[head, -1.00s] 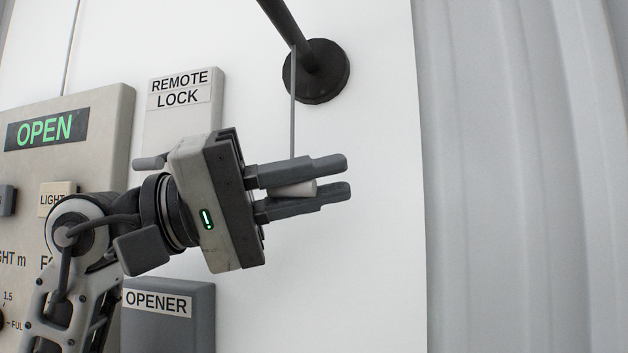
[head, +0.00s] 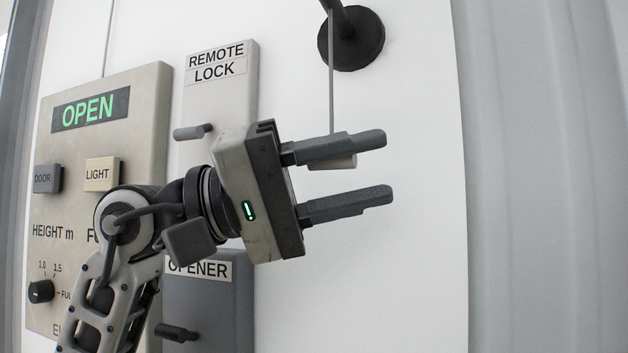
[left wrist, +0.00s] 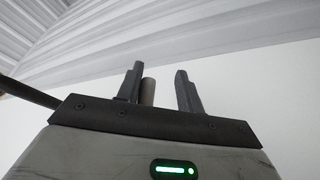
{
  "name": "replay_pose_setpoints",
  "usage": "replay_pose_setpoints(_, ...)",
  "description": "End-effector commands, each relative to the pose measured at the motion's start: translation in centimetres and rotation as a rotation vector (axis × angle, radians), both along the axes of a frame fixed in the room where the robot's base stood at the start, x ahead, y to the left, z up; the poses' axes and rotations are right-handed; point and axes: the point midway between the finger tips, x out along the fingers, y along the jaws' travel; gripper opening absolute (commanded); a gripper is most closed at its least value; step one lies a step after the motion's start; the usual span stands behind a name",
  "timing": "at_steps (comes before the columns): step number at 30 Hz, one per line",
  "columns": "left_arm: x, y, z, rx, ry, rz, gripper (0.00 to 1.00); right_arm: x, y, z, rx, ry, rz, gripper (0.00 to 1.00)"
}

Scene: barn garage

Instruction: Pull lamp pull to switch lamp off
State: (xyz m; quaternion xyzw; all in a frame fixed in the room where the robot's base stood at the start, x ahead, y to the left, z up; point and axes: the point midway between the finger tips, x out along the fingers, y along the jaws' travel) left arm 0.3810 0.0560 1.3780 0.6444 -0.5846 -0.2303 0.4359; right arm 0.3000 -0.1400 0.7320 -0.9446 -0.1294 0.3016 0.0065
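The lamp pull is a small pale cylinder (head: 334,163) hanging on a thin cord (head: 331,85) below a dark lamp arm with a round wall mount (head: 351,40). My left gripper (head: 390,167) is open, with its fingers pointing right. The pull hangs between the fingers, close against the upper finger and partly hidden behind it. In the left wrist view the pull (left wrist: 148,92) stands beside the left finger, with a gap to the right finger. The lamp's head is out of view. My right gripper is not in view.
A control panel (head: 150,120) with an OPEN display, DOOR and LIGHT buttons and a knob is on the wall at left. A REMOTE LOCK plate (head: 222,85) and an OPENER box (head: 215,300) are near my left arm. The wall right of the fingers is bare.

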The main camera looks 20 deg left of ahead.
Motion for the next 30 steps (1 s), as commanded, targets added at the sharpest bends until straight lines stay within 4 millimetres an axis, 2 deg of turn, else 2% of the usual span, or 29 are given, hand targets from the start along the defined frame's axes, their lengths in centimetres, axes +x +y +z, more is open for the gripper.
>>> replay_pose_setpoints(5, 0.1, 0.3, -0.2, 0.001, 0.002, 0.003, 0.36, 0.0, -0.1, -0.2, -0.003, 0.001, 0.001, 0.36)
replay_pose_setpoints(8, -0.1, 1.2, -0.5, 0.0, 0.002, 0.005, 0.36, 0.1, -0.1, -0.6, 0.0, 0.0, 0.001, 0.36)
replay_pose_setpoints(11, -0.5, 2.9, -1.0, 0.0, 0.0, 0.007, 0.36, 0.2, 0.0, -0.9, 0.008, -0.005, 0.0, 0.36)
replay_pose_setpoints(21, -2.3, 10.7, -2.8, 0.0, 0.001, 0.006, 0.36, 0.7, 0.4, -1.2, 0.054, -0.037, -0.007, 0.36)
replay_pose_setpoints(27, -3.0, 13.9, -3.3, 0.0, 0.001, 0.004, 0.36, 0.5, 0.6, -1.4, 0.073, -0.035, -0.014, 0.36)
replay_pose_setpoints(30, -3.2, 14.7, -3.4, 0.0, 0.001, 0.001, 0.36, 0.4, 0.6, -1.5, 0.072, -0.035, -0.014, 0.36)
